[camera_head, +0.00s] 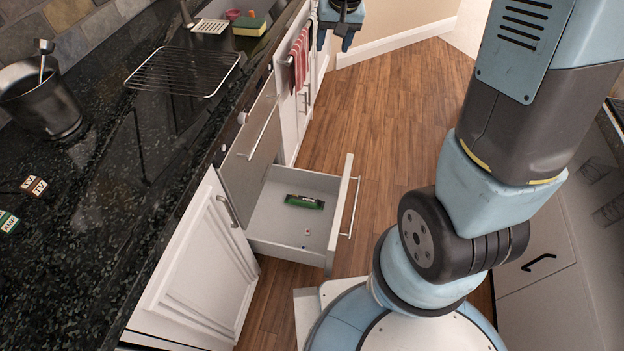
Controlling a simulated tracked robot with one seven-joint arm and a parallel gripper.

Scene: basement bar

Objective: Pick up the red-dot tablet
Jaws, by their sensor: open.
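A pulled-out drawer (270,225) stands open below the dark counter. A tiny pale piece with a reddish spot (307,232) lies on the drawer floor near its front; it looks like the red-dot tablet but is too small to be sure. A green packet (304,202) lies behind it in the same drawer. My gripper (337,42) is at the top edge of the picture, well beyond the drawer and apart from it. It points down, is open, and nothing shows between its fingers. Its upper part is cut off.
A drawer handle (350,207) juts into the aisle. A red-striped towel (299,58) hangs at the cabinets. The counter (110,200) carries a wire rack (183,71), a dark metal bucket (42,103) and small labelled blocks (35,185). Wooden floor (400,110) beyond the drawer is clear.

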